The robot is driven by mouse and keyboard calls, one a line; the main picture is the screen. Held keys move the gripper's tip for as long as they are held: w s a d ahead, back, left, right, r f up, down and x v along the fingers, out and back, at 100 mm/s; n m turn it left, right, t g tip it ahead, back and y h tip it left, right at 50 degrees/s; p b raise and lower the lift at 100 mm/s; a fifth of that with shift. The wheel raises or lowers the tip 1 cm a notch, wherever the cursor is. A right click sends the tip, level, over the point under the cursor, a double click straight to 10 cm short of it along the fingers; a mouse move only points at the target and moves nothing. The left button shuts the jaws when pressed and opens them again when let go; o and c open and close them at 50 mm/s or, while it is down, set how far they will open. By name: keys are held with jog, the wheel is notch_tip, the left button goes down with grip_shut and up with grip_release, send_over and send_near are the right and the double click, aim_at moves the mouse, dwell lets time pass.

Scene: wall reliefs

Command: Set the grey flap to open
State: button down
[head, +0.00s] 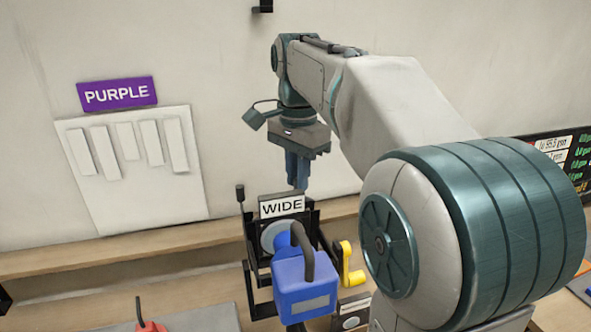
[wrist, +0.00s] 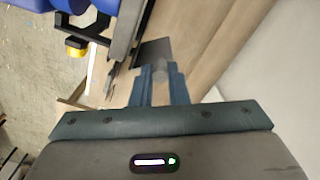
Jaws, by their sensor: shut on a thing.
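My gripper (wrist: 161,84) points down in front of the wall. In the head view my gripper (head: 298,186) is just above and behind the sign reading WIDE (head: 282,205), and the gripped piece is hidden there.
A blue box-shaped part (head: 304,287) with a dark handle sits on a black frame below the sign. A yellow crank (head: 350,265) is at its right. A purple sign (head: 117,94) and a pale slatted panel (head: 133,170) are on the left wall. A wooden ledge (head: 130,254) runs below.

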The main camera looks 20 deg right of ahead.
jog(key=shift+w+d+m+p, duration=0.15)
jog(key=shift+d+m+p, duration=0.2)
jog(key=shift+m, duration=0.85)
jog(key=shift+w+d+m+p, duration=0.1)
jog(key=shift+d+m+p, duration=0.2)
jog(key=shift+m, duration=0.9)
jog(key=shift+w+d+m+p, duration=0.15)
jog(key=shift+d+m+p, duration=0.2)
jog(key=shift+m, duration=0.85)
jog(key=shift+d, duration=0.1)
jog(key=c, duration=1.4)
grip_release()
notch_tip(320, 180, up, 14)
jog(key=shift+f, duration=0.1)
